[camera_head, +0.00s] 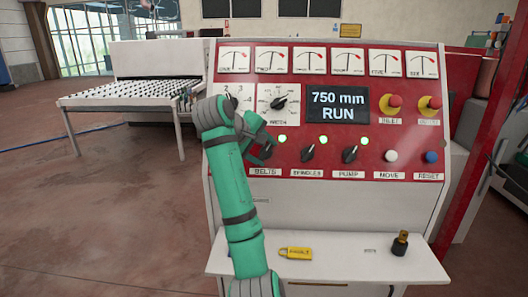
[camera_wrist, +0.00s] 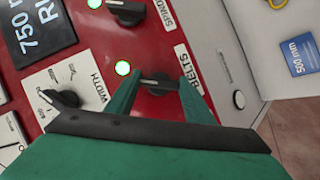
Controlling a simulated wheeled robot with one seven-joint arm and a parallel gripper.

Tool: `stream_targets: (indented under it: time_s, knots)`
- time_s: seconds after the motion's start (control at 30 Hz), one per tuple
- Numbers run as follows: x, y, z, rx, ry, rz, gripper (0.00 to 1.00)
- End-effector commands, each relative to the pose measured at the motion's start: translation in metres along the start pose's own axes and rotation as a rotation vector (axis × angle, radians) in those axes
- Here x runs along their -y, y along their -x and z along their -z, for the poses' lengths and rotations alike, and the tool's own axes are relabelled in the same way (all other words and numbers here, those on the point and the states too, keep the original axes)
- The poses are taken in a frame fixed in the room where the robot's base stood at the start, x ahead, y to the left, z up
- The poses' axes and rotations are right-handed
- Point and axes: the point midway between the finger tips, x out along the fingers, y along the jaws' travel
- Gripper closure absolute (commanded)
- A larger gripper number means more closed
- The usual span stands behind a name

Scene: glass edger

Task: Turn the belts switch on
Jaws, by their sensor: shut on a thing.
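The belts switch (camera_head: 265,153) is a black rotary knob at the left end of the lower row on the red panel, above the BELTS label (camera_head: 263,172). A lit green lamp (camera_head: 282,138) is just above it. My gripper (camera_head: 259,146) reaches it from the left and partly covers it. In the wrist view my gripper (camera_wrist: 157,88) has one finger on each side of the belts switch (camera_wrist: 158,83) and is shut on it. The belts lamp (camera_wrist: 123,68) glows green there too.
The spindles switch (camera_head: 307,153) and pump switch (camera_head: 350,154) sit to the right, with lit green lamps. The width dial (camera_head: 279,103) is close above. The display (camera_head: 338,105) reads 750 mm RUN. A yellow tag (camera_head: 295,253) and a black-and-brass part (camera_head: 400,243) rest on the shelf.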

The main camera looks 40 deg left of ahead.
Motion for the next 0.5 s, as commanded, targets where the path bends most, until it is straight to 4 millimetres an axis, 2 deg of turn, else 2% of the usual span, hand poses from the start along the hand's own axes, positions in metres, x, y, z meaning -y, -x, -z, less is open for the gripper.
stream_targets:
  time_s: [0.03,0.1,0.37,0.5]
  knots:
    - [0.0006,-0.0002,-0.0001,0.001,-0.001,0.001,0.45]
    - [0.0005,-0.0002,-0.0001,0.0,-0.001,0.001,0.34]
    - [0.0001,0.0001,-0.0001,0.0,0.0,0.0,0.34]
    - [0.0002,0.0078,0.0013,-0.003,0.001,-0.001,0.34]
